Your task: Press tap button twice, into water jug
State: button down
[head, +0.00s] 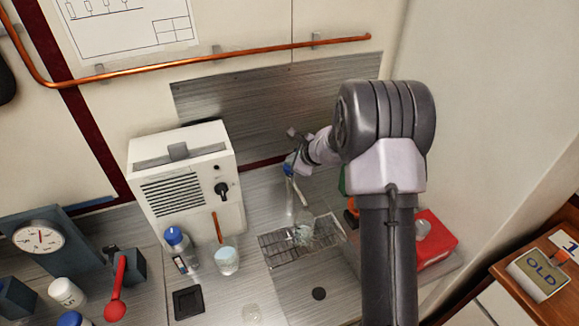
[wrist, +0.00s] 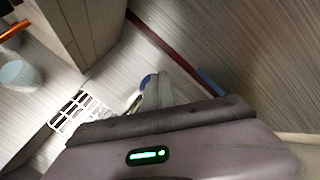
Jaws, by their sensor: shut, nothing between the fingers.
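The tap (head: 291,187) is a slim pale post with a blue button on top (head: 288,169). The blue button also shows in the wrist view (wrist: 147,81). A clear water jug (head: 304,230) stands on the wire drain grate under the spout; whether it holds water is too small to tell. My gripper (head: 294,159) is shut and empty, pointing down right at the tap's top. It partly covers the button, and I cannot tell whether it touches it. The jug is not clear in the wrist view.
The drain grate (head: 274,251) lies on the steel counter. Left of it stand a glass with a stirrer (head: 227,262), a blue-capped bottle (head: 178,244) and a white vented box (head: 187,183). A red box (head: 436,243) is to the right, behind my arm. A copper pipe (head: 235,53) crosses the wall.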

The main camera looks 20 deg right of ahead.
jog(key=shift+f+b, duration=0.6)
jog(key=shift+f, duration=0.05)
dwell(0.4)
jog(key=shift+r, duration=0.1)
jog(key=shift+r+p, duration=1.05)
jog(key=shift+r, duration=0.2)
notch_tip(320, 180, up, 5)
jog(key=p, duration=0.4)
jog(key=shift+r, duration=0.1)
